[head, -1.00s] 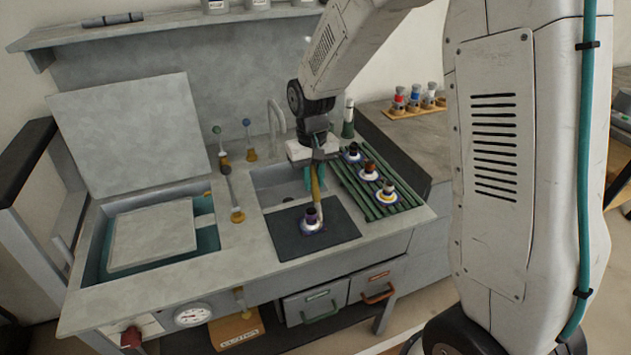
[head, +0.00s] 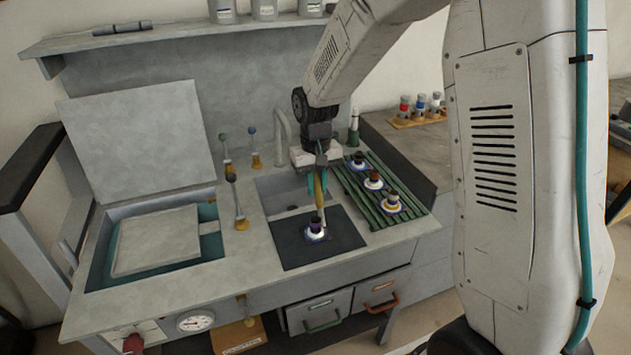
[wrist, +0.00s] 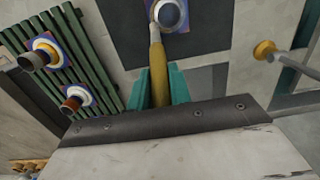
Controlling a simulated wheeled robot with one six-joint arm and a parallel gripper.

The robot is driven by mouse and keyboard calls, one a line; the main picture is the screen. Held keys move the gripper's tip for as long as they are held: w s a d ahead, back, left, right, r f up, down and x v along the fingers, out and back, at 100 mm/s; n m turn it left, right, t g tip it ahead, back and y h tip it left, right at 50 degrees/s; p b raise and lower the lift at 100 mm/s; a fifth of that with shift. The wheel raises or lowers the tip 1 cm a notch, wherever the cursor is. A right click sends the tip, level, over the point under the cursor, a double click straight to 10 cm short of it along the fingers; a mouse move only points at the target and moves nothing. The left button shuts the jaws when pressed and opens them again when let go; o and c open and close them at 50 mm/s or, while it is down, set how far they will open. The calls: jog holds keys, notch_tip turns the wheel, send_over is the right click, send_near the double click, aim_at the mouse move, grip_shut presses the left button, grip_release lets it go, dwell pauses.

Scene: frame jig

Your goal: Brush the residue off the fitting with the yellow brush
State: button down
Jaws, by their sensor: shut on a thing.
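In the wrist view the brush's yellow handle (wrist: 158,70) runs forward from between the teal fingers of my gripper (wrist: 160,88). The fitting (head: 315,229) stands on the dark mat (head: 290,246); it has a dark top and a pale flange with blue on it. The brush's lower end is at the fitting's top edge; contact cannot be told. The fitting also shows in the wrist view (wrist: 170,14). Residue on it is too small to make out.
Several similar fittings stand on the green slatted rack (head: 370,205) to the right. A sink basin (head: 275,186) lies behind the mat.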

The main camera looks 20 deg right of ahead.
jog(key=shift+s+f, duration=0.1)
jog(key=shift+s, duration=1.85)
jog(key=shift+w, duration=2.8)
jog(key=shift+s, duration=2.7)
notch_tip(320, 180, up, 7)
jog(key=shift+f, duration=0.1)
jog(key=shift+s+f+t, duration=0.4)
jog(key=shift+f, duration=0.45)
jog(key=shift+s+f+t, duration=0.4)
jog(key=shift+f, duration=0.45)
jog(key=shift+s+f+t, duration=0.4)
jog(key=shift+f, duration=0.45)
jog(key=shift+f, duration=0.5)
